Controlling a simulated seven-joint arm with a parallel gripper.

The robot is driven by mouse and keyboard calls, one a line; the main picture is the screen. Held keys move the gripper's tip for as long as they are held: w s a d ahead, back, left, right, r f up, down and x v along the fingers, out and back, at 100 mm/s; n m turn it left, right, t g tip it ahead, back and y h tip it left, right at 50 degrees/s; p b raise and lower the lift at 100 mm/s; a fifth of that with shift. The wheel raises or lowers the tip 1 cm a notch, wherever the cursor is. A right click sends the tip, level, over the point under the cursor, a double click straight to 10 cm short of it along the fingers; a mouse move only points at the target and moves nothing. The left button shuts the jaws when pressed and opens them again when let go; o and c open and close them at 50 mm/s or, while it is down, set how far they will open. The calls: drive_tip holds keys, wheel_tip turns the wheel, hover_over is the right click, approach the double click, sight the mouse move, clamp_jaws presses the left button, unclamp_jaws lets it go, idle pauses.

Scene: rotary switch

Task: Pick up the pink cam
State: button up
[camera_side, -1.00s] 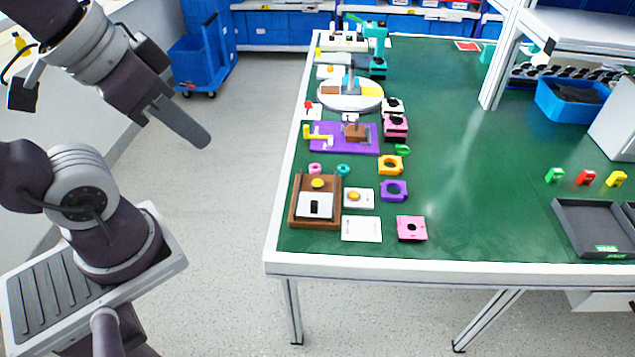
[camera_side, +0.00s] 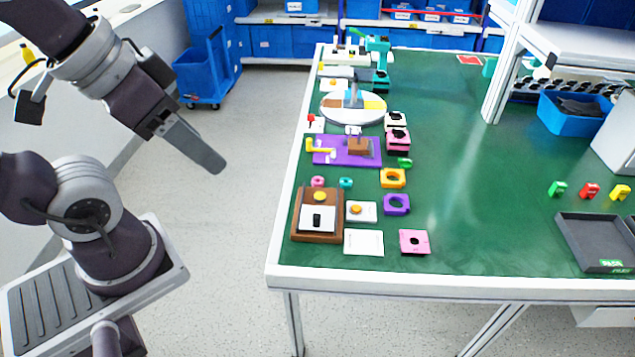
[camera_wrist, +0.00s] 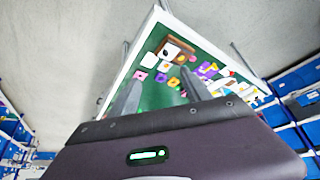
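Several pink pieces lie on the green table, and I cannot tell which is the pink cam. A flat pink square (camera_side: 415,242) with a dark hole lies near the front edge; it also shows in the wrist view (camera_wrist: 140,75). A small pink ring-like piece (camera_side: 317,182) lies behind the brown box. A pink block (camera_side: 397,139) with a dark top is farther back. My gripper (camera_side: 213,165) is in the air left of the table, apart from all of them. In the wrist view its two fingers (camera_wrist: 162,76) are spread with nothing held between them.
A brown box (camera_side: 297,228), a white square (camera_side: 364,242), a purple holed block (camera_side: 397,204) and an orange one (camera_side: 393,178) stand close by. A grey tray (camera_side: 590,238) is at the right. The table's middle is clear.

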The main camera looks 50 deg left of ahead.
drive_tip(key=shift+w, duration=0.1)
drive_tip(key=n+g, duration=0.5)
drive_tip(key=n, duration=0.8)
hover_over(318, 182)
wheel_tip(318, 182, down, 24)
drive_tip(key=shift+n+g, duration=0.3)
drive_tip(key=f, duration=1)
drive_tip(key=shift+w+a+f, duration=0.25)
drive_tip(key=shift+a+f, duration=0.1)
drive_tip(key=shift+a, duration=0.05)
clamp_jaws()
